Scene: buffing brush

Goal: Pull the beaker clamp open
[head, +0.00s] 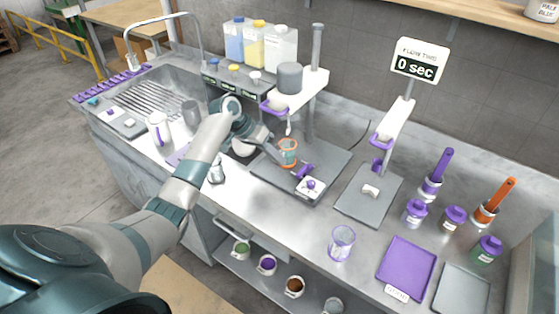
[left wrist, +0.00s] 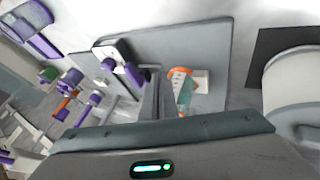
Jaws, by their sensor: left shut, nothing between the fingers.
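A small beaker with an orange band (head: 288,147) stands on the grey plate of the stirring stand. It also shows in the left wrist view (left wrist: 181,82).
A second stand with a grey plate (head: 368,205) and a "0 sec" sign (head: 416,64) is to the right. The sink (head: 160,85) is at the left.

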